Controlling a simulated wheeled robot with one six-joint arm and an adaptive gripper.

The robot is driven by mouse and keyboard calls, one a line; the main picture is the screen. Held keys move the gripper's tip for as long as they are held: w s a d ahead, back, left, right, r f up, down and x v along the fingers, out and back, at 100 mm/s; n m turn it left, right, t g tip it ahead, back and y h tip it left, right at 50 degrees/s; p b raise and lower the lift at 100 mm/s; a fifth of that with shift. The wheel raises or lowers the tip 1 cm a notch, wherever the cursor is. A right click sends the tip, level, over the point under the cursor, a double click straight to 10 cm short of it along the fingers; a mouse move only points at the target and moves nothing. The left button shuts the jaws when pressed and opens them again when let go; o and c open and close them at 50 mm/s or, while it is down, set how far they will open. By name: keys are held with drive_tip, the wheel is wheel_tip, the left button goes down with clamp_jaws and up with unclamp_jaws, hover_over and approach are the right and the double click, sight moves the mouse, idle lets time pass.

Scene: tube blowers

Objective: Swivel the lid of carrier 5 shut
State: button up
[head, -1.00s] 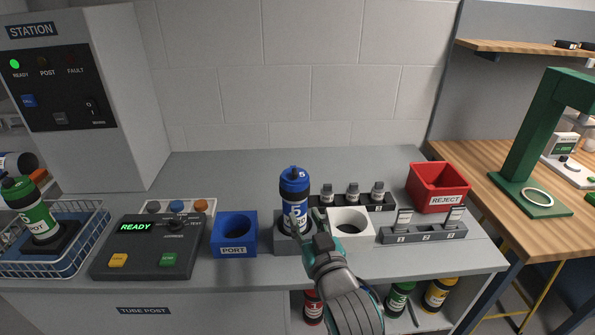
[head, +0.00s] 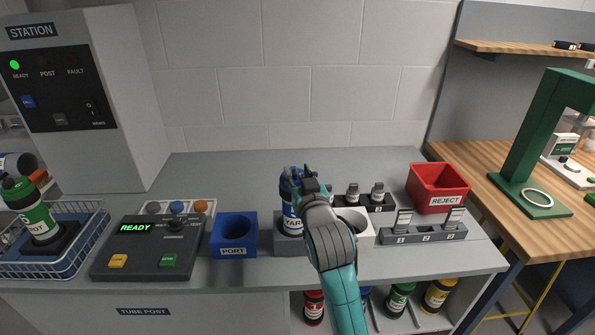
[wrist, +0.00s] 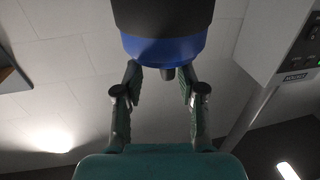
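Carrier 5 (head: 289,215) is a blue bottle-like tube with a dark band. It stands upright in a grey holder (head: 288,245) on the bench. My gripper (head: 293,174) is at its top, and my fingers and wrist hide most of the lid. In the wrist view the carrier's blue and black end (wrist: 162,45) fills the top middle. My two fingers (wrist: 160,78) stand apart there, with their tips close to the blue rim and a gap between them. I cannot tell whether they touch it, nor how the lid sits.
A blue PORT block (head: 234,240) stands left of the holder, and a white round-holed block (head: 358,228) stands close on the right. Small racks (head: 424,236) and a red REJECT bin (head: 438,188) are farther right.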

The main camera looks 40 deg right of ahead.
drive_tip(key=shift+w+d, duration=0.3)
drive_tip(key=shift+w, duration=0.35)
clamp_jaws()
drive_tip(key=shift+w+a+m+h, duration=0.15)
drive_tip(key=shift+a+m+h, duration=0.15)
drive_tip(key=shift+h, duration=0.1)
drive_tip(key=shift+m+g+h, duration=0.4)
drive_tip(key=shift+g+h, duration=0.1)
drive_tip(key=shift+h, duration=0.3)
